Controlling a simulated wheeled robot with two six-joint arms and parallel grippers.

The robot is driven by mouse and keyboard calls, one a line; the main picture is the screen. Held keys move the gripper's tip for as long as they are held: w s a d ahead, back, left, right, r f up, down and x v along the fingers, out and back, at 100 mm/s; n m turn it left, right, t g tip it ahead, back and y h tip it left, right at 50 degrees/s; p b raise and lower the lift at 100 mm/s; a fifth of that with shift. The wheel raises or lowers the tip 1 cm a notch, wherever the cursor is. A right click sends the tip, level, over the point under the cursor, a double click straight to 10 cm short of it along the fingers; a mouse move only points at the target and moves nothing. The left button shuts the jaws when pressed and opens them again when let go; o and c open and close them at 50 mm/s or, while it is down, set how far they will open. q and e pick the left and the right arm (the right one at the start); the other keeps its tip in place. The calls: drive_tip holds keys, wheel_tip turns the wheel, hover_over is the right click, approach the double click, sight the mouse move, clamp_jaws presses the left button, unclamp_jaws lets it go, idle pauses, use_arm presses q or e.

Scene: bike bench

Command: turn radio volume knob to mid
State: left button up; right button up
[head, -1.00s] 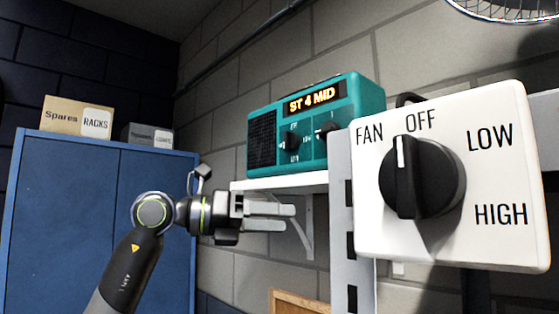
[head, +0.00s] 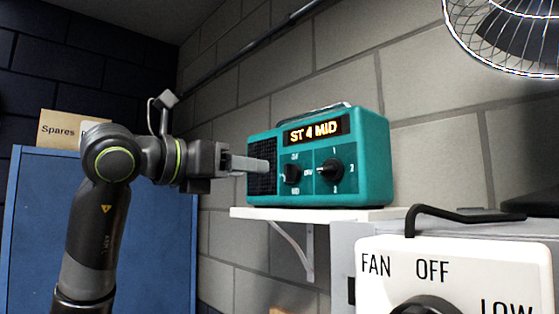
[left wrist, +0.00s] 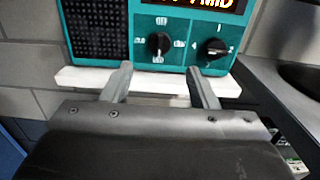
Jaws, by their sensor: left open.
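The teal radio (head: 350,190) stands on a white wall shelf (head: 300,213). Its lit display (head: 315,130) reads "ST 4 MID". The volume knob (head: 292,173), black with OFF, LOW and MID marks around it, is the left knob; it also shows in the left wrist view (left wrist: 158,44), where its pointer seems to point down at MID. The station knob (head: 330,169) is to its right, its pointer toward the left. My left gripper (head: 266,165) is open and empty, in front of the radio's speaker grille, left of the volume knob. My right gripper is out of view.
A white fan switch panel (head: 460,262) with a black knob stands in front at the lower right. A wire fan (head: 515,35) is at the upper right. A blue cabinet (head: 110,200) with a "Spares" box (head: 62,129) is at the left.

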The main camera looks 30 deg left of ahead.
sight(285, 173)
use_arm(q)
drive_tip(key=p+x, duration=0.3)
drive_tip(key=x, duration=0.5)
drive_tip(key=shift+r, duration=0.1)
drive_tip(key=shift+w+d+p, duration=0.1)
drive_tip(key=shift+w+p, duration=0.2)
drive_tip(key=shift+w, duration=0.1)
drive_tip(key=c, duration=1)
drive_tip(key=shift+o, duration=0.2)
drive_tip(key=shift+m, duration=0.7)
drive_tip(key=o, duration=1)
drive_tip(key=shift+c, duration=0.2)
